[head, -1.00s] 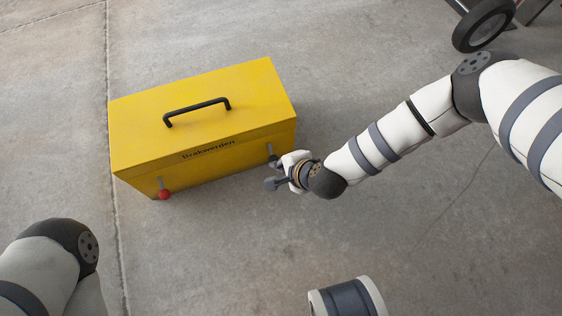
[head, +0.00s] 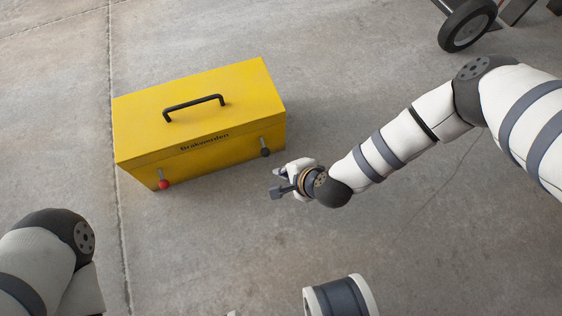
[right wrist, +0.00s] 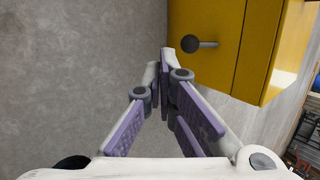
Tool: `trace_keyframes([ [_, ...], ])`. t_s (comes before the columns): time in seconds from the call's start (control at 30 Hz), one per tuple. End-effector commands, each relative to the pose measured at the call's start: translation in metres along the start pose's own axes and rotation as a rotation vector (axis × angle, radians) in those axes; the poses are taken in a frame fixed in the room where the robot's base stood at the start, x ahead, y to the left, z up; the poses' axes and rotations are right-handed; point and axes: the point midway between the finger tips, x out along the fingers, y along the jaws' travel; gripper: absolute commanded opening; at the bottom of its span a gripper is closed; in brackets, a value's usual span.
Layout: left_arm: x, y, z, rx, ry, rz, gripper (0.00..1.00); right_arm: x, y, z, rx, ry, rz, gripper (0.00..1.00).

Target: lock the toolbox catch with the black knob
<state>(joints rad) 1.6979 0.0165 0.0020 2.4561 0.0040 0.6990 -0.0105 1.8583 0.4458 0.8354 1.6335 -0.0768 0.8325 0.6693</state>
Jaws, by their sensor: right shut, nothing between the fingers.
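The yellow toolbox (head: 200,108) stands closed on the floor, with a black handle on its lid. The catch with the black knob (head: 265,153) is at the right of its front face, its short lever hanging downward. The knob also shows in the right wrist view (right wrist: 190,44), just beyond my fingertips. A second catch with a red knob (head: 164,185) is at the front left. My right gripper (head: 276,183) is shut and empty, in front of the black knob and apart from it. My left arm shows at the lower left, but its gripper is out of view.
A black-tyred wheel (head: 467,25) stands at the upper right, away from the toolbox. The concrete floor (head: 200,250) in front of and left of the toolbox is clear.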

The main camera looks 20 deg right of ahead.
Motion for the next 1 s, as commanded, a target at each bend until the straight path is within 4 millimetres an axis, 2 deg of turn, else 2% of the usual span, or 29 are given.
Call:
trace_keyframes([
  [0.03,-0.006,0.000,0.002,-0.001,0.018,0.000,0.44,-0.013,0.004,0.000,-0.001,0.000,-0.004,0.00],
  [0.1,-0.011,0.000,0.002,-0.003,0.031,0.001,0.44,-0.026,0.015,-0.001,0.000,0.001,-0.005,0.00],
  [0.3,-0.018,0.001,0.004,-0.006,0.050,0.002,0.44,-0.051,0.041,-0.004,0.000,0.002,-0.005,0.00],
  [0.5,-0.020,0.001,0.004,-0.007,0.056,0.003,0.44,-0.058,0.050,-0.004,0.000,0.000,-0.006,0.00],
  [0.9,-0.019,0.001,0.004,-0.007,0.056,0.003,0.44,-0.058,0.051,-0.004,0.000,0.000,-0.005,0.00],
  [0.97,-0.021,0.001,0.006,-0.007,0.060,0.003,0.44,-0.063,0.050,0.001,-0.019,-0.011,-0.006,0.00],
  [1.0,-0.026,0.001,0.009,-0.007,0.067,0.003,0.44,-0.073,0.050,0.011,-0.058,-0.034,-0.007,0.00],
])
